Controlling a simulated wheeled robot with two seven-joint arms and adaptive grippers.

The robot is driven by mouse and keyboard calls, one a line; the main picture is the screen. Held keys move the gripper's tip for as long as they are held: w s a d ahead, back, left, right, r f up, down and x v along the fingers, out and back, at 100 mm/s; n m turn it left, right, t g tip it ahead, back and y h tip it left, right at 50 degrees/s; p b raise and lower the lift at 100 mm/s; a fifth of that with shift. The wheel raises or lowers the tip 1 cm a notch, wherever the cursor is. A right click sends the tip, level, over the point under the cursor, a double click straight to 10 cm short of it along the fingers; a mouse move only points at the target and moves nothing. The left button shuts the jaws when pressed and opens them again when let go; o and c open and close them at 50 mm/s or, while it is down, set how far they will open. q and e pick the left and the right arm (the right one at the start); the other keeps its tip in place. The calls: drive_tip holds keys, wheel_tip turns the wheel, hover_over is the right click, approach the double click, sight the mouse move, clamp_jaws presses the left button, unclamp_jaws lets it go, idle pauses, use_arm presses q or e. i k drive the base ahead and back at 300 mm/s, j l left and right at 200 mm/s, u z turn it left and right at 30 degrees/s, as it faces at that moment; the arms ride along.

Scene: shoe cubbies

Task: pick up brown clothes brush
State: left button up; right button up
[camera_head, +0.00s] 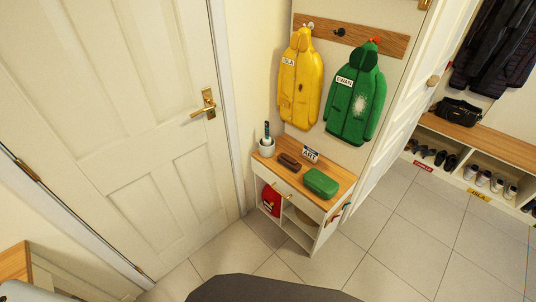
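The brown clothes brush (289,162) lies on the wooden top of a small white cabinet (262,171). It sits near the middle of the top, between a white pot (267,148) on the left and a green case (321,184) on the right. A small sign reading "ART" (310,154) stands close behind it. Nothing covers the brush. Neither of my grippers shows in the head view, and nothing is touching the brush.
A white door (120,130) with a brass handle fills the left. Yellow (299,80) and green (354,97) jackets hang above the cabinet. A shoe bench (480,143) stands at the right. Tiled floor (400,250) is clear in front of the cabinet and to its right.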

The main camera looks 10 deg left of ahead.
sight(290, 163)
drive_tip(key=i+u, duration=0.7)
drive_tip(key=i+l+u, duration=0.15)
drive_tip(key=i+u, duration=0.2)
drive_tip(key=k, duration=0.05)
